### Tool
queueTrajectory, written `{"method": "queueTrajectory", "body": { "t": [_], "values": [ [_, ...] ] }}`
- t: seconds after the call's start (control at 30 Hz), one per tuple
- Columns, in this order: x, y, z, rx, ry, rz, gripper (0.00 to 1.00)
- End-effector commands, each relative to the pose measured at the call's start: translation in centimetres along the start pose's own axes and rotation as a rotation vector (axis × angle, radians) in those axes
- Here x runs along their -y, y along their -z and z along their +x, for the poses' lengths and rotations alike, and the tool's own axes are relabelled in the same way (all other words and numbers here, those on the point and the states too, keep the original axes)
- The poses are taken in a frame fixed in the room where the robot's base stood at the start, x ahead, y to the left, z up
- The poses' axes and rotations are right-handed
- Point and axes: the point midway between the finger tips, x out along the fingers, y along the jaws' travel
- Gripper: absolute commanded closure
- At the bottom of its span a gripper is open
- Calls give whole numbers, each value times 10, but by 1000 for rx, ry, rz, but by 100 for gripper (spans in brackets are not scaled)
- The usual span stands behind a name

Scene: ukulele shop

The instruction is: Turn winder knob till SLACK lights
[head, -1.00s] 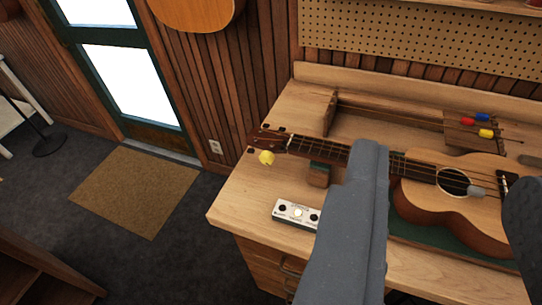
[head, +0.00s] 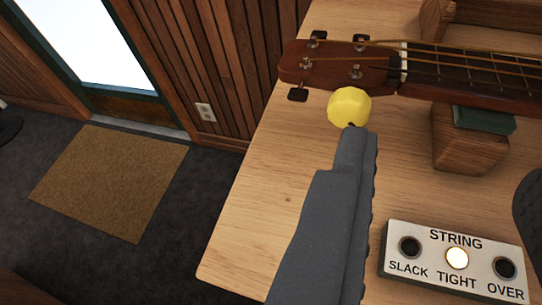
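The yellow winder knob (head: 349,106) sits at the near edge of the ukulele's headstock (head: 335,66). My gripper (head: 445,160) is open, its two dark grey fingers wide apart. The tip of its left finger shows right below the knob; I cannot tell if they touch. The right finger is partly cut off by the right picture edge. Nothing is between the fingers at the knob. The white STRING box (head: 455,262) has three lamps: TIGHT (head: 457,257) glows, while SLACK (head: 409,247) and OVER (head: 504,268) are dark.
A wooden neck rest (head: 468,150) with a green pad stands under the ukulele neck (head: 470,72). The bench top (head: 265,190) is bare left of my finger. A doormat (head: 110,180) lies on the floor by the door.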

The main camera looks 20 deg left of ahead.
Motion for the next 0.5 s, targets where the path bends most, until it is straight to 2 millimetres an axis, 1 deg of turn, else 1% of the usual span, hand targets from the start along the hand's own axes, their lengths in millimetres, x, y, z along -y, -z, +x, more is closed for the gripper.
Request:
{"method": "queueTrajectory", "body": {
  "t": [0.03, 0.1, 0.2, 0.37, 0.5],
  "values": [
    [12, -20, 9, 15, 12, -9, 57],
    [23, -37, 15, 27, 25, -10, 57],
    [32, -50, 20, 35, 36, -8, 57],
    [35, -56, 30, 39, 40, -7, 57],
    [35, -57, 47, 41, 40, -6, 57]
  ]
}}
